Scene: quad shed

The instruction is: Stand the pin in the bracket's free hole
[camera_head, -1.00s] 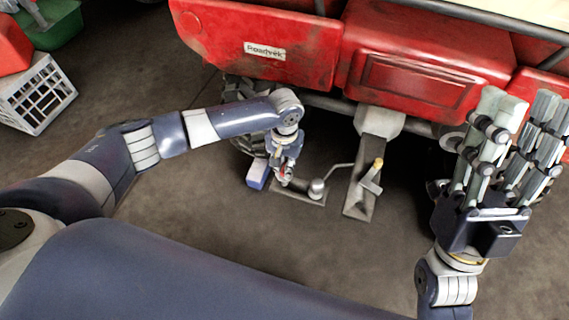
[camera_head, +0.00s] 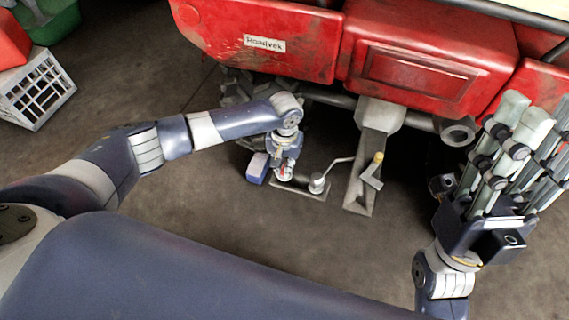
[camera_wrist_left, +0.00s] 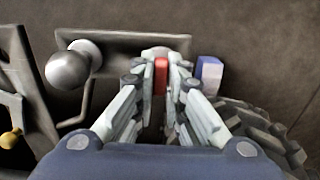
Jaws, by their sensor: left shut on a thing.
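My left gripper (camera_head: 284,172) is shut on a red piece, apparently the pin (camera_wrist_left: 161,75), held between its fingers. The red also shows in the head view (camera_head: 283,170). The gripper is over the left end of a flat grey plate, apparently the bracket (camera_head: 300,189); the plate also lies beyond the fingers in the left wrist view (camera_wrist_left: 122,44). A grey ball (camera_head: 317,185) stands on the plate's other end. The fingers hide the pin's lower end and any free hole, so I cannot tell whether the pin is in it. My right gripper (camera_head: 542,122) is open and empty.
A blue-and-white block (camera_head: 257,168) lies just left of the plate. A grey drawbar (camera_head: 362,188) with a yellow-tipped piece (camera_head: 378,157) is to the right. The red quad (camera_head: 420,60) and its tyre are close behind. Open floor lies in front.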

